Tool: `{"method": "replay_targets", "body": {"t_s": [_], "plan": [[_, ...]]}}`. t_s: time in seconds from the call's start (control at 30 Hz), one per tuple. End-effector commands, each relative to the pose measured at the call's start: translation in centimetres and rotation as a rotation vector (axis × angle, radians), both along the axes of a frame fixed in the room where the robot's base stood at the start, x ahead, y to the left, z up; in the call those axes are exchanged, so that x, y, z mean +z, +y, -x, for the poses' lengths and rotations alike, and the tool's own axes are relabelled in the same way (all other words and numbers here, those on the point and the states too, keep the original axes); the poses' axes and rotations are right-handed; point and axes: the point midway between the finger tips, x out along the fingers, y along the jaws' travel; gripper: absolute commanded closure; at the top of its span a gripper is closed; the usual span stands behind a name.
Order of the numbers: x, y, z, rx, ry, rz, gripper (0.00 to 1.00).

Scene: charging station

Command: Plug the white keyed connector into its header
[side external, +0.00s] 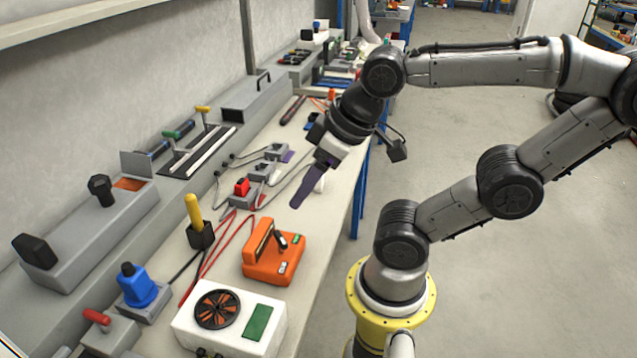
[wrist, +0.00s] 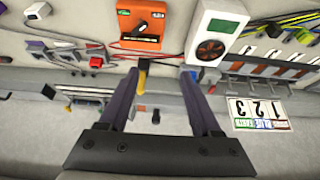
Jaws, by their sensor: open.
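My gripper (side external: 297,204) is open and empty, held above the bench with its purple fingers pointing down and left. In the wrist view its two fingers (wrist: 160,78) stand apart with nothing between them. A small white piece (side external: 320,184) shows partly behind the gripper at the bench's right edge, and a white round piece (wrist: 38,11) lies at the wrist view's upper left. I cannot tell whether either is the white keyed connector. Small grey cabled blocks (side external: 262,171) sit left of the gripper, one with a purple part (side external: 287,157). I cannot tell which is the header.
An orange device (side external: 272,258) and a white box with a round fan (side external: 262,322) stand on the near bench. A yellow-handled tool (side external: 194,212), a red block (side external: 241,187) and a blue knob (side external: 136,287) stand nearby. Loose cables cross the bench. Grey housings line the wall.

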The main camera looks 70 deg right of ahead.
Motion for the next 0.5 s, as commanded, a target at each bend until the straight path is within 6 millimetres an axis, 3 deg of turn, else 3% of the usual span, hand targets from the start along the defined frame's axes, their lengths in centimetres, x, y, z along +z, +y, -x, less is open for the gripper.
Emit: {"method": "replay_targets", "body": {"t_s": [0.1, 0.23, 0.37, 0.5], "plan": [[0.0, 0.0, 0.1, -0.035, 0.003, -0.019, 0.35], [2.5, -0.1, -1.6, -0.12, -0.029, -0.066, 0.35], [4.3, -1.6, -4.8, -0.276, -0.005, -0.107, 0.35], [5.2, -4.8, -8.5, -0.47, 0.04, -0.145, 0.35]]}}
